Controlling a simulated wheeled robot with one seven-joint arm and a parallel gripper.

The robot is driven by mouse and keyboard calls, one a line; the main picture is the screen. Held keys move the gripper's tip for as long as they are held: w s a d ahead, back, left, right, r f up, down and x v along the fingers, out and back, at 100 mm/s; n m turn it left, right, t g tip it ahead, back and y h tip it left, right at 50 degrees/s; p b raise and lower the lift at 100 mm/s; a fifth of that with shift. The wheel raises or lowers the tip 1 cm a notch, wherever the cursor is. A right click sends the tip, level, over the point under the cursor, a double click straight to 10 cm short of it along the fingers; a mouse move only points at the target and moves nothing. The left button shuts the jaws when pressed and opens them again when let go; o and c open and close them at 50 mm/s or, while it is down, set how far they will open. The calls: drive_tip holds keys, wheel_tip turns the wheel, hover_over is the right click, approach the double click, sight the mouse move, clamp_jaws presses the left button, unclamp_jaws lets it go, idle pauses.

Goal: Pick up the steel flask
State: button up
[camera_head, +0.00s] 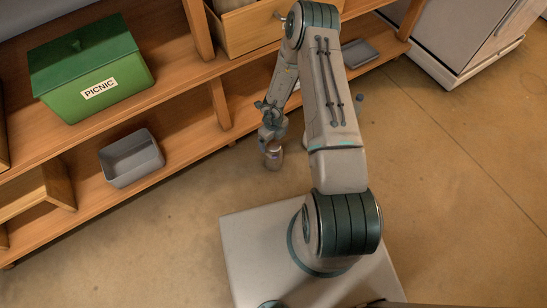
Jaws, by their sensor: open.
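My gripper (271,141) points down in front of the shelf unit, left of my arm's upper links. It is small in the view, and its fingers are hard to make out. A small shiny cylinder, apparently the steel flask (273,157), shows right at the fingertips, low over or on the floor. I cannot tell whether the fingers touch it or sit around it. Its upper part is hidden by my gripper. The gripper is open.
A wooden shelf unit (181,85) holds a green PICNIC box (75,90), a grey bin (131,160), a wooden drawer (252,27) and a grey tray (358,54). A white appliance (455,40) stands back right. The floor (460,190) at right is mostly clear.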

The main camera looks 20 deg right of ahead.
sight(273, 144)
wheel_tip(273, 144, down, 4)
drive_tip(key=shift+r+b, duration=0.15)
drive_tip(key=shift+b, duration=0.35)
drive_tip(key=f+b, duration=0.2)
drive_tip(key=f, duration=0.1)
drive_tip(key=f+b, duration=0.1)
drive_tip(key=f, duration=0.1)
drive_tip(key=shift+s+d, duration=0.1)
drive_tip(key=shift+s, duration=0.2)
drive_tip(key=c, duration=1.8)
drive_tip(key=shift+r, duration=0.15)
